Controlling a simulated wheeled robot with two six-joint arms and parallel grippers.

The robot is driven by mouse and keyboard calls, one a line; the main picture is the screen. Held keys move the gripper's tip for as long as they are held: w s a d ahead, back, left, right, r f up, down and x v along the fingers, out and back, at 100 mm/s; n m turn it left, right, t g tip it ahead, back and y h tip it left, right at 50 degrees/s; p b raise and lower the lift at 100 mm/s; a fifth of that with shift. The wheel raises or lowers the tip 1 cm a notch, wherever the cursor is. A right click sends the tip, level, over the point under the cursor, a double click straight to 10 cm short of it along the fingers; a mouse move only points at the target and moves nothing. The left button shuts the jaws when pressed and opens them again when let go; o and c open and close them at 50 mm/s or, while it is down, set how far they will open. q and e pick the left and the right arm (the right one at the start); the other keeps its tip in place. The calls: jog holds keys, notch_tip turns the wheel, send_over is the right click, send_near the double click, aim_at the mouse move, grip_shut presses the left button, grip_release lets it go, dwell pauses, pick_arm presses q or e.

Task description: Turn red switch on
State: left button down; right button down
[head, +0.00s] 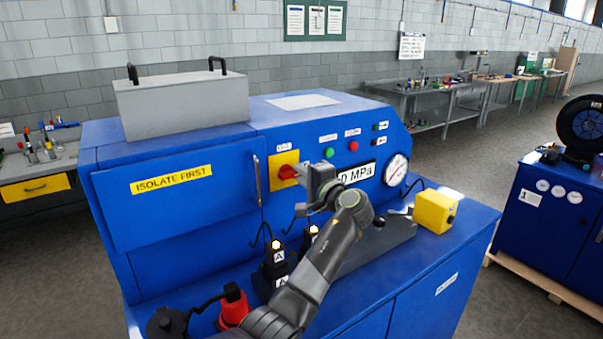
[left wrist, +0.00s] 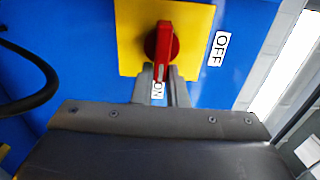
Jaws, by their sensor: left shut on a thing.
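The red switch (head: 287,172) is a rotary handle on a yellow plate (head: 278,158) on the front of the blue machine. In the left wrist view the red switch (left wrist: 162,42) points down the picture, toward the ON label (left wrist: 157,90). The OFF label (left wrist: 220,48) is off to its right. My left gripper (head: 308,178) is at the switch, and partly hides it in the head view. Its fingertips (left wrist: 162,78) are shut on the end of the red handle. My right gripper is not in view.
A green button (head: 329,153), a red button (head: 351,146) and a pressure gauge (head: 397,170) are right of the switch. A vertical door handle (head: 257,180) is close on its left. Black tools (head: 275,262) and a yellow block (head: 435,211) stand on the ledge below.

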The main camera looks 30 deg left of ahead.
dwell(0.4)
pick_arm(q)
jog(key=c, duration=1.4)
grip_release()
jog(key=shift+d, duration=0.1)
jog(key=shift+c, duration=0.2)
jog(key=b+v, duration=0.7)
jog(key=v, duration=1)
jog(key=shift+s+d, duration=0.1)
jog(key=shift+d, duration=0.05)
